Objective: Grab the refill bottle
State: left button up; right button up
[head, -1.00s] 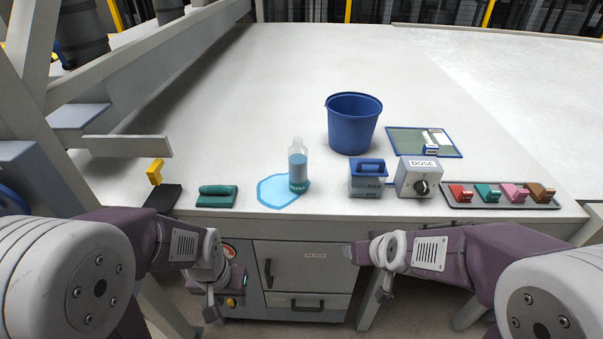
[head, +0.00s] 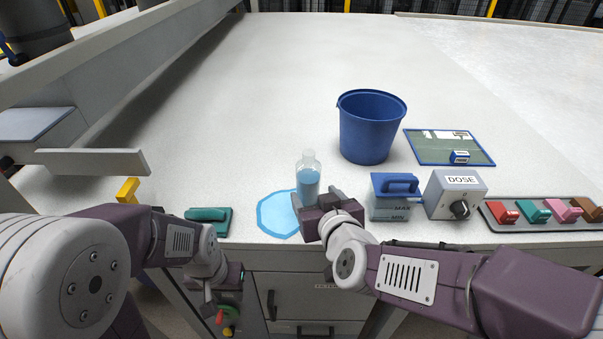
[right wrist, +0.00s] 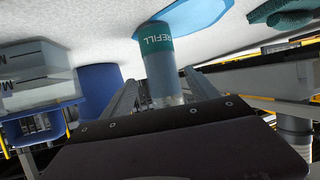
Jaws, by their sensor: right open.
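The refill bottle (head: 308,178) is clear with blue liquid and stands upright on the table, by the right edge of a light blue patch (head: 275,214). My right gripper (head: 317,198) is at the bottle's near side and hides its lower part in the head view. In the right wrist view, which is upside down, the bottle's teal REFILL label (right wrist: 160,42) shows, and the bottle lies between the spread fingers of my right gripper (right wrist: 163,90). I cannot tell whether they touch it. My left gripper (head: 222,303) hangs low before the cabinet; its jaw opening is unclear.
A blue bucket (head: 370,128) stands behind the bottle. To the right are a blue-lidded tank (head: 395,197), a DOSE box (head: 455,194) and a rack with coloured clips (head: 545,212).

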aim_at(312, 193)
jog(key=shift+s+d, duration=0.1)
jog(key=shift+s, duration=0.05)
jog(key=shift+w+r+p, duration=0.15)
jog(key=shift+w+p, duration=0.05)
jog(key=shift+p, duration=0.9)
jog(key=x, duration=0.2)
jog(key=shift+w+f, duration=0.2)
jog(key=shift+f, duration=0.05)
jog(key=shift+w+a+f, duration=0.15)
jog(key=shift+w+a, duration=0.1)
jog(key=shift+w, duration=0.05)
jog(key=shift+w+f, duration=0.1)
jog(key=shift+w, duration=0.05)
jog(key=x, duration=0.5)
jog(key=shift+a, duration=0.25)
jog(key=shift+s+d+r, duration=0.1)
jog(key=shift+s+r, duration=0.1)
jog(key=shift+r, duration=0.05)
pick_arm(q)
jog(key=r, duration=0.2)
jog(key=shift+s+d+r, duration=0.1)
jog(key=shift+s+r, duration=0.2)
jog(key=shift+s, duration=0.1)
pick_arm(e)
grip_shut()
